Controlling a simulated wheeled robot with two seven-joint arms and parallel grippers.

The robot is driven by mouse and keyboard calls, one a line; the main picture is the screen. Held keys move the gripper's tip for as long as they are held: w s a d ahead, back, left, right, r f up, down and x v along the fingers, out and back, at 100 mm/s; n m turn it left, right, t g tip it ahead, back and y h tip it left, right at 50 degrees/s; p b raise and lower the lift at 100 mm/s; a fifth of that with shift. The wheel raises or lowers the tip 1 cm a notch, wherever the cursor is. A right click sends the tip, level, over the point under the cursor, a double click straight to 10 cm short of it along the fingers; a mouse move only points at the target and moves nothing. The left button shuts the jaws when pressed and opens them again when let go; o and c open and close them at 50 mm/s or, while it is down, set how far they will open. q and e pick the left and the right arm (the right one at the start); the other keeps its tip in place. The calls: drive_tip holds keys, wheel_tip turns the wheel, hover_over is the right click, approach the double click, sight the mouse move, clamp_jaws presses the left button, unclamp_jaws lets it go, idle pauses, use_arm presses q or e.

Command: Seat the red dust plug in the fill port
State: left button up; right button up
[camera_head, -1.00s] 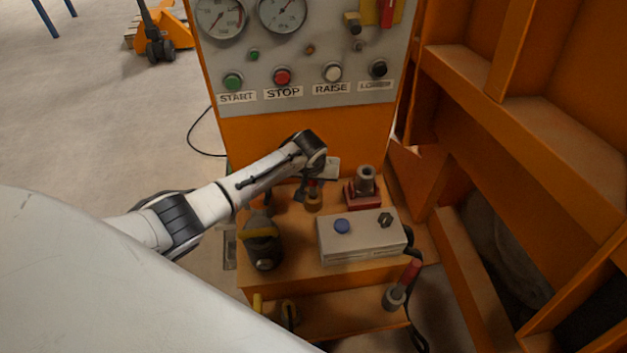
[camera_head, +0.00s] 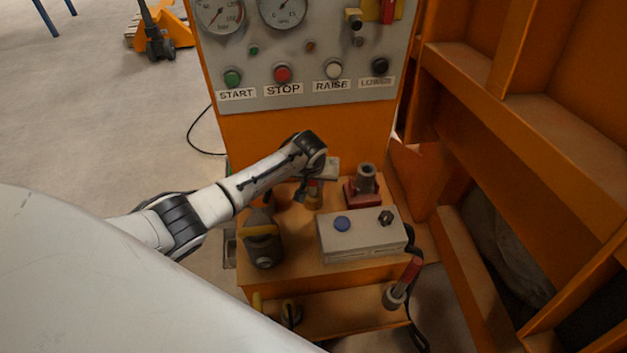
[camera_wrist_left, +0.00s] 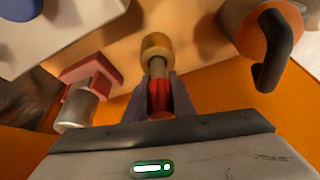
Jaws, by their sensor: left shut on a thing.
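The red dust plug (camera_wrist_left: 160,95) is between the two dark fingers of my left gripper (camera_wrist_left: 158,92) in the left wrist view. The gripper is shut on it. A brass fitting (camera_wrist_left: 157,42), seemingly the fill port, lies straight beyond the plug, with a narrower brownish neck between them. I cannot tell whether the plug touches or enters it. In the head view my left gripper (camera_head: 307,187) points down at the back of the orange bench, above the brass fitting (camera_head: 314,200), and partly hides the plug. My right gripper is not in view.
A grey box (camera_head: 345,246) with a blue button is in front on the bench. A red-based metal fitting (camera_head: 364,187) stands close right. A dark valve with a yellow handle (camera_head: 262,245) stands front left. The control panel (camera_head: 300,90) rises behind.

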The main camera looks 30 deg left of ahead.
use_arm(q)
drive_tip(key=shift+f, duration=0.2)
drive_tip(key=o, duration=1.1)
drive_tip(key=shift+r, duration=0.1)
drive_tip(key=v, duration=1)
drive_tip(key=shift+p, duration=0.35)
drive_tip(key=shift+r, duration=0.15)
drive_tip(key=s+d+n+h, duration=0.6)
drive_tip(key=s+d, duration=0.3)
drive_tip(key=s, duration=0.3)
drive_tip(key=s+d+f+m+t+y, duration=0.1)
drive_tip(key=s+f+m+t, duration=0.3)
drive_tip(key=s+f+m, duration=0.6)
drive_tip(key=s+m, duration=0.2)
drive_tip(key=s, duration=0.2)
drive_tip(key=shift+s+f+y, duration=0.25)
drive_tip(key=shift+f+y, duration=0.05)
drive_tip(key=shift+y, duration=0.1)
